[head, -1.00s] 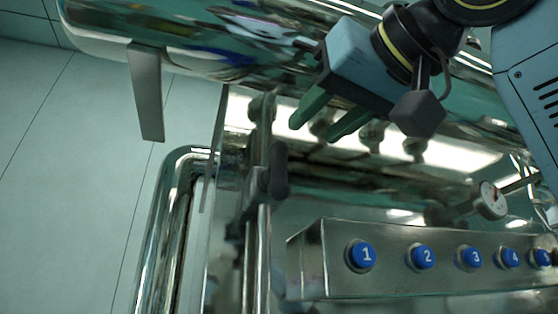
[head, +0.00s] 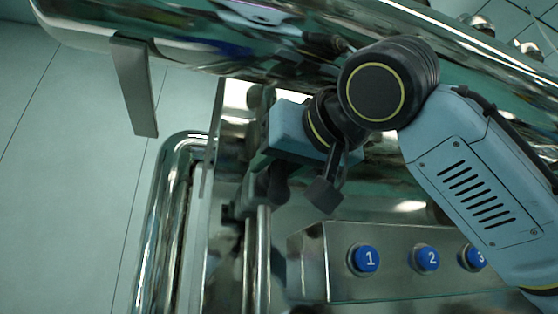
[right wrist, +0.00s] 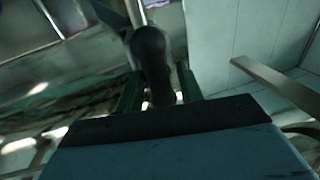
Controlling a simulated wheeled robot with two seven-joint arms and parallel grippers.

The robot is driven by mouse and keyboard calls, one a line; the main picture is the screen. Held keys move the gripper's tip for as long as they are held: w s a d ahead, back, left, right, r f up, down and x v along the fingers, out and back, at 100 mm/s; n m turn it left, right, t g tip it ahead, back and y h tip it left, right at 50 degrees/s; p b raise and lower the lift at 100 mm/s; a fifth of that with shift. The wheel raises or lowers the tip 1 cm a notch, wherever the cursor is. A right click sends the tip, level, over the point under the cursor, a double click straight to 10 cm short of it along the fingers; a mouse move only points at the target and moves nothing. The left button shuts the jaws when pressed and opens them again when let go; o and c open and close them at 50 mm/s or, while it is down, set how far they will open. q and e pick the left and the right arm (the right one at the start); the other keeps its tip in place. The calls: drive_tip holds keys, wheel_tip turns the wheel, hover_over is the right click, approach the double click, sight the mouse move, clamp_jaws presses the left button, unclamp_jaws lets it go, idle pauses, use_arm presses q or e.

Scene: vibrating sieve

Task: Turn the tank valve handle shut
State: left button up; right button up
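The black tank valve handle (head: 277,185) is on the metal pipework left of the button box, partly covered by my right gripper in the head view. In the right wrist view the handle (right wrist: 152,65) stands between the two green fingers of my right gripper (right wrist: 158,80). The fingers are apart, one on each side of it, and a gap shows at least on the right side. Contact with the left finger cannot be told. The fingertips are mostly hidden in the head view. My left gripper is not in view.
A steel box with blue numbered buttons (head: 366,259) is just below and right of my right gripper. A large shiny metal tank (head: 190,42) runs across the top. A flat metal leg (head: 135,88) hangs at left. Open tiled floor (head: 65,200) lies at far left.

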clamp_jaws()
drive_tip(key=shift+n, duration=0.4)
drive_tip(key=n, duration=0.3)
drive_tip(key=shift+a+g, duration=0.2)
drive_tip(key=shift+g, duration=0.2)
drive_tip(key=n, duration=0.2)
drive_tip(key=n+h, duration=0.1)
drive_tip(key=shift+s+a+f+n+h, duration=0.1)
drive_tip(key=shift+a+n+h, duration=0.05)
drive_tip(key=shift+n+h, duration=0.2)
drive_tip(key=n, duration=0.2)
drive_tip(key=n+h, duration=0.1)
drive_tip(key=n, duration=0.1)
drive_tip(key=shift+a+f, duration=0.15)
drive_tip(key=n, duration=0.1)
drive_tip(key=n+h, duration=0.1)
drive_tip(key=n, duration=0.2)
drive_tip(key=shift+f, duration=0.25)
drive_tip(key=shift+n, duration=0.25)
drive_tip(key=shift+o, duration=0.7)
unclamp_jaws()
